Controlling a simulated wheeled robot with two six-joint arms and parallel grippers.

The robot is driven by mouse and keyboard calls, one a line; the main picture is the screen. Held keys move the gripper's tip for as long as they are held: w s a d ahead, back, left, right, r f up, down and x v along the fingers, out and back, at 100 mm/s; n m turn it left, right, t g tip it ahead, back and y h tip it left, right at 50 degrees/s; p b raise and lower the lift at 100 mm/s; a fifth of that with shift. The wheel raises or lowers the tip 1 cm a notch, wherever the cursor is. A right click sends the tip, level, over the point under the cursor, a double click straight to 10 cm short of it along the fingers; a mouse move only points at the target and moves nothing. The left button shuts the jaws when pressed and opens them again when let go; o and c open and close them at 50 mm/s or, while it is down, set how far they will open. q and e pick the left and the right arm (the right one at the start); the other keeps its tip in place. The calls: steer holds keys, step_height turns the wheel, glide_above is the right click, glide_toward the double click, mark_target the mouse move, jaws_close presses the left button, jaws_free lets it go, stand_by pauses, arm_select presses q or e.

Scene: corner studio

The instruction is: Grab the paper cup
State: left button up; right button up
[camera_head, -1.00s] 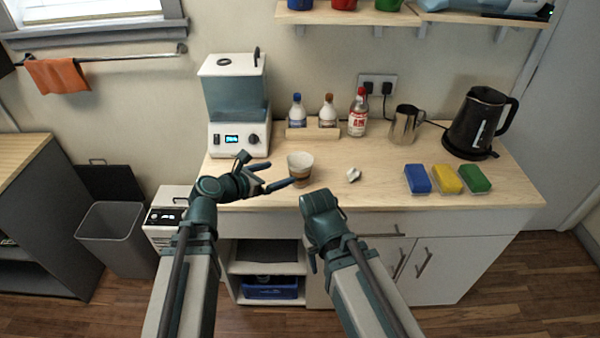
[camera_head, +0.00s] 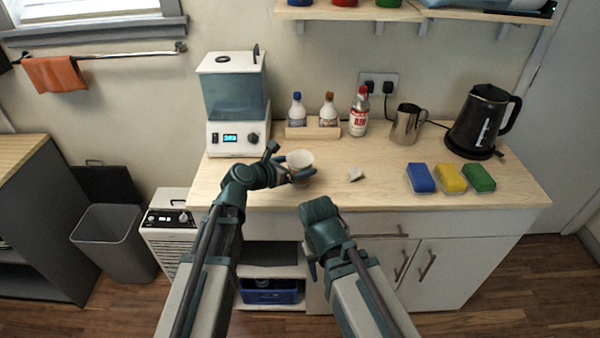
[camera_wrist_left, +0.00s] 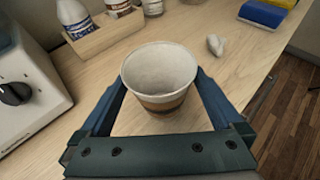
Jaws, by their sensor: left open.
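The paper cup (camera_head: 301,160) stands upright on the wooden counter, white with a brown band. It looks empty in the left wrist view (camera_wrist_left: 160,80). My left gripper (camera_head: 298,174) is open, with a finger on either side of the cup; the wrist view shows both fingers (camera_wrist_left: 163,88) flanking it. I cannot tell whether either finger touches the cup. My right arm's end (camera_head: 322,222) hangs in front of the counter edge; its fingertips are hidden.
A white blender-like machine (camera_head: 236,105) stands left of the cup. Behind are bottles in a wooden holder (camera_head: 312,131) and a red-capped bottle (camera_head: 359,112). A small white object (camera_head: 355,174) lies right of the cup. Sponges (camera_head: 450,178), a metal jug (camera_head: 407,125) and black kettle (camera_head: 480,122) are further right.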

mark_target(307, 161)
arm_select(q)
steer(key=b+x, duration=0.1)
steer(key=x, duration=0.3)
steer(key=shift+w+d, duration=0.15)
steer(key=shift+w, duration=0.05)
steer(key=c, duration=0.9)
steer(key=shift+r, duration=0.2)
steer(key=shift+c, duration=0.2)
